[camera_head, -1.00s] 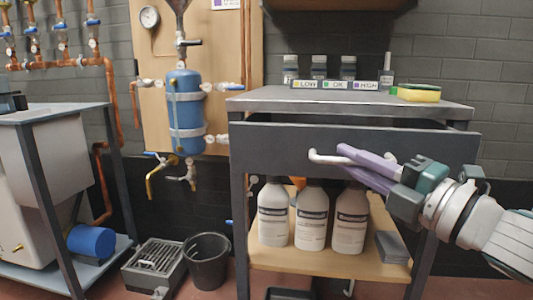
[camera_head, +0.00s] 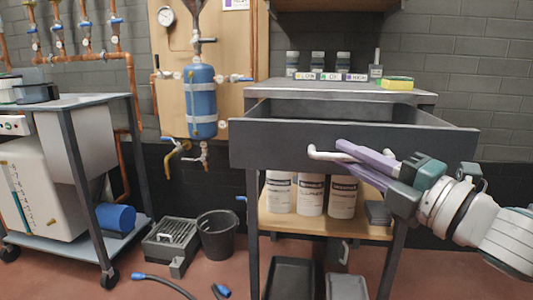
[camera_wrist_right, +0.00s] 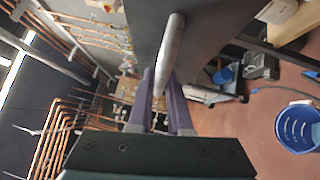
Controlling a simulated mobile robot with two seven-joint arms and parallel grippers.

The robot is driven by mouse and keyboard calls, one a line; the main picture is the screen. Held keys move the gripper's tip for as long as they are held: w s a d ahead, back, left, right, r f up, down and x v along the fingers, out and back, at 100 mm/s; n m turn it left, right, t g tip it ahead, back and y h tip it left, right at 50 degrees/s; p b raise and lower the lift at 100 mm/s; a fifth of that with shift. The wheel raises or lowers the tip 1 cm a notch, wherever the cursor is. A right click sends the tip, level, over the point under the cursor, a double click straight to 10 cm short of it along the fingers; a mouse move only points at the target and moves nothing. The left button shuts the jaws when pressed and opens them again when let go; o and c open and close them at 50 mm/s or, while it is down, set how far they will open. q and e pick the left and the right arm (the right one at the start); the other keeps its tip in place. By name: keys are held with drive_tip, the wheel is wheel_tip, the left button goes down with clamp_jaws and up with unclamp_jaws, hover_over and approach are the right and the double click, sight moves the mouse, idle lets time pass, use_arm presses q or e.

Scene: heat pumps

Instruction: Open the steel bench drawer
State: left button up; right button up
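The steel bench (camera_head: 340,92) stands right of centre in the head view. Its dark grey drawer (camera_head: 270,143) is pulled out toward me, and its open top shows behind the front panel. The pale bar handle (camera_head: 322,153) is on the drawer front. My right gripper (camera_head: 345,152) reaches in from the right with its purple fingers at the handle. In the right wrist view the handle (camera_wrist_right: 170,50) runs between the two purple fingers, which close around it. My left gripper is not in view.
White bottles (camera_head: 310,195) stand on the wooden shelf under the drawer. A yellow-green sponge (camera_head: 396,83) and small jars sit on the bench top. A black bucket (camera_head: 217,235) and a grated box (camera_head: 170,243) stand on the floor at left, near a blue-ended hose (camera_head: 165,284).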

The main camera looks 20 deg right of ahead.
drive_tip(key=o, duration=0.4)
drive_tip(key=shift+s, duration=0.15)
drive_tip(key=p+v, duration=0.1)
drive_tip(key=v, duration=0.8)
drive_tip(key=shift+s+p, duration=0.35)
drive_tip(key=shift+d+f, duration=0.1)
